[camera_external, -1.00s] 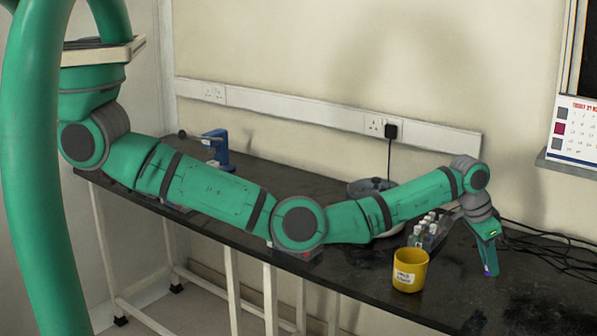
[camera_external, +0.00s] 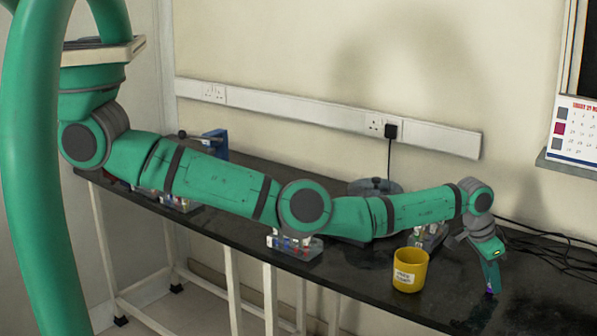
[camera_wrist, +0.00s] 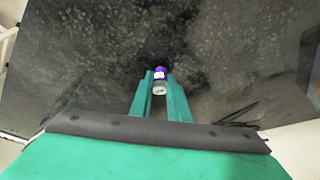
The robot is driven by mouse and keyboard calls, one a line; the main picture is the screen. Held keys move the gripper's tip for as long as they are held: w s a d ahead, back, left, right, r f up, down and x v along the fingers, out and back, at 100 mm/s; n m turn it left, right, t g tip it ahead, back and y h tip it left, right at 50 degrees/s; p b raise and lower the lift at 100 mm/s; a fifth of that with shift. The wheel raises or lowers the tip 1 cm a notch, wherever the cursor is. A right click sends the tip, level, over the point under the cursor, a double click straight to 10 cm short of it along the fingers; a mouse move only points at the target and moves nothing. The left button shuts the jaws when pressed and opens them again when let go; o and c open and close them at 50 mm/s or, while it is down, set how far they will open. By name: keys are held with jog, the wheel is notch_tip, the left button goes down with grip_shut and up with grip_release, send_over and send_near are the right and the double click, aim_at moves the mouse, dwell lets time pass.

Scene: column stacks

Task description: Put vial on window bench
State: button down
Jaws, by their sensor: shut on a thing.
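A small vial (camera_wrist: 160,74) with a purple part and a clear, white-marked part sits between the two fingers of my gripper (camera_wrist: 160,90) in the wrist view. My gripper (camera_external: 491,288) is shut on it and points down at the right part of the black bench top (camera_external: 455,285). In the external view only a small purple bit of the vial (camera_external: 490,291) shows below the fingertips. It is very close to the bench surface; I cannot tell whether it touches.
A yellow cup (camera_external: 409,271) with a label stands left of my gripper. A vial rack (camera_external: 430,236) is behind it, and another rack (camera_external: 294,245) stands under my arm. Black cables (camera_external: 550,250) lie at the right back. Bench around the gripper is clear.

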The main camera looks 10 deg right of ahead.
jog(key=shift+f, duration=0.1)
jog(key=c, duration=1.7)
grip_release()
jog(key=shift+o, duration=0.6)
jog(key=v, duration=1.2)
